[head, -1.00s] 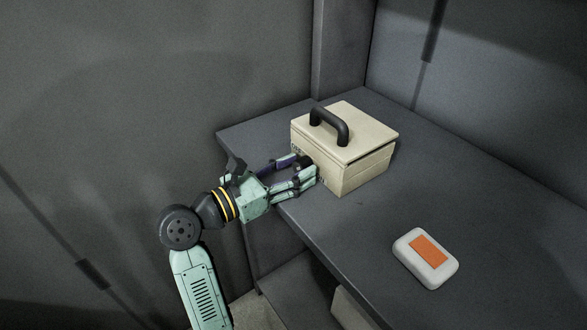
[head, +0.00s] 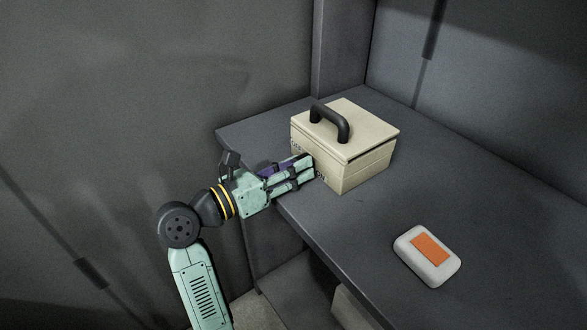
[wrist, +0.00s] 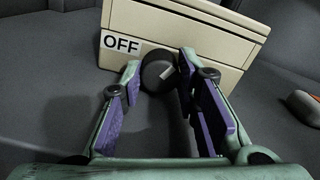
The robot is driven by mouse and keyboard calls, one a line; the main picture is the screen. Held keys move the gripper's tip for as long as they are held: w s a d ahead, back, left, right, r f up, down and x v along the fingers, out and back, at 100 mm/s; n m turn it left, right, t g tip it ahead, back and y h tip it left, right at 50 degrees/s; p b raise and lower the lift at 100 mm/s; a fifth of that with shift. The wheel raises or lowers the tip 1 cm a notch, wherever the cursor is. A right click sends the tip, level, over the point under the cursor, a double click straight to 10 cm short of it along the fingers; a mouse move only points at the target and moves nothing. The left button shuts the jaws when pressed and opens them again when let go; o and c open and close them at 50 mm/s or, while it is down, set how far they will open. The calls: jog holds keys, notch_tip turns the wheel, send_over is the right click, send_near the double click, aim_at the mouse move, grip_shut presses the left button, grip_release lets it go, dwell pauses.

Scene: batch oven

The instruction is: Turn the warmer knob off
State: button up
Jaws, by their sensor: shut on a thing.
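The warmer is a cream box (head: 362,172) with a black handle on its lid, near the corner of the dark counter. Its front face also shows in the wrist view (wrist: 205,50). A white OFF label (wrist: 121,44) is up and left of the round black knob (wrist: 156,72). The knob's pale pointer line tilts toward the upper right, away from OFF. My gripper (head: 308,166) is at the box's front, shut on the knob, with a finger on each side in the wrist view (wrist: 159,68). In the head view my fingers hide the knob.
A white block with an orange top (head: 428,255) lies on the dark counter (head: 345,235), right of the box and nearer the front. The counter between them is clear. A grey wall stands behind, and a lower shelf (head: 300,285) lies under the counter.

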jog(key=shift+n, duration=0.7)
jog(key=o, duration=1.2)
jog(key=shift+c, duration=0.2)
